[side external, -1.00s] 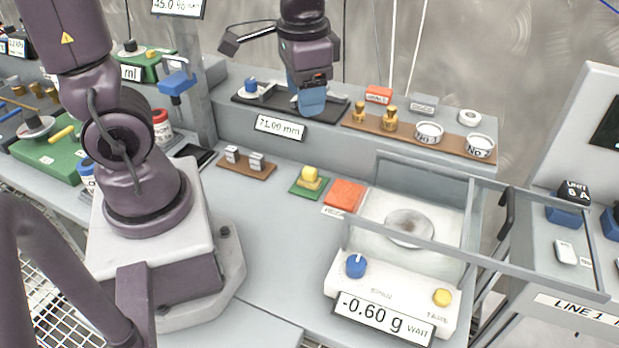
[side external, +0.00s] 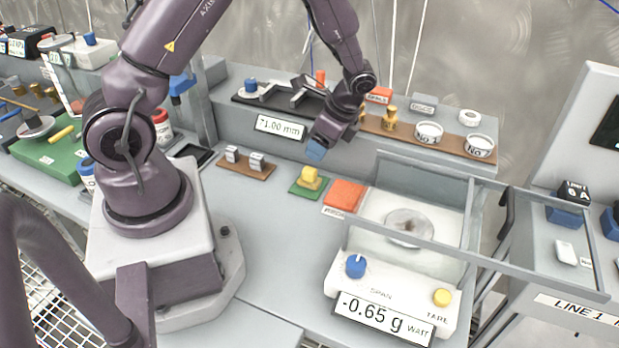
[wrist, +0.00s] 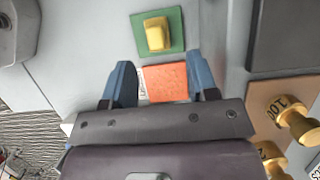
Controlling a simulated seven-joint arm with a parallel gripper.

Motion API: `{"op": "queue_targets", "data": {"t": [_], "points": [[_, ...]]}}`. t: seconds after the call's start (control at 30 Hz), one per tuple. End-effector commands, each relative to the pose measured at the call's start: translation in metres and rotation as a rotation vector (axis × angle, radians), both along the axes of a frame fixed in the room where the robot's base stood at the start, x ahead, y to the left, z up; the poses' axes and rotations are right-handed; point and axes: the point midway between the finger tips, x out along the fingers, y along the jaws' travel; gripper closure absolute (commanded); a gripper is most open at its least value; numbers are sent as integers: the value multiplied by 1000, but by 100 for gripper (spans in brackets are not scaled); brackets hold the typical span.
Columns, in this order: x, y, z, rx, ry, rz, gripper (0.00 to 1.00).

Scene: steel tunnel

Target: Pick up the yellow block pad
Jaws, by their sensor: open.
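The yellow block pad (side external: 310,176) is a small yellow block on a green square mat (side external: 298,189), on the grey bench left of the orange pad. It also shows in the wrist view (wrist: 157,35) at the top centre, on its green mat (wrist: 177,22), ahead of my fingers. My gripper (side external: 317,152) has blue fingertips and hangs above and behind the block in the side view, apart from it. In the wrist view, the two blue fingers (wrist: 162,78) are spread with nothing between them but the orange pad seen below.
The orange pad (side external: 345,194) lies beside the green mat. A scale (side external: 395,292) with a clear-walled enclosure stands to the right and reads -0.65 g. A brown strip with small metal blocks (side external: 247,166) lies left. Brass weights (side external: 389,118) stand on the shelf behind.

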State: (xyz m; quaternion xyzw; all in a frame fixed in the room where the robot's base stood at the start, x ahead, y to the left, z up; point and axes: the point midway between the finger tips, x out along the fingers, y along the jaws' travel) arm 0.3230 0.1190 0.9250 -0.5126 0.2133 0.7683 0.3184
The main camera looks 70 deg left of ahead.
Motion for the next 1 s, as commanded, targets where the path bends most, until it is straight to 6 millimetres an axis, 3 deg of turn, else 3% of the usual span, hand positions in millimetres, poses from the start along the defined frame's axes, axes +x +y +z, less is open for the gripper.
{"op": "queue_targets", "data": {"t": [0.1,0.37,0.6,0.93,1.0], "points": [[-5,5,-17,1,3,1,47],[-11,7,-36,0,2,2,47],[-21,10,-70,1,3,2,47],[-22,12,-77,0,-2,1,47],[-22,12,-77,0,-2,1,63]]}}
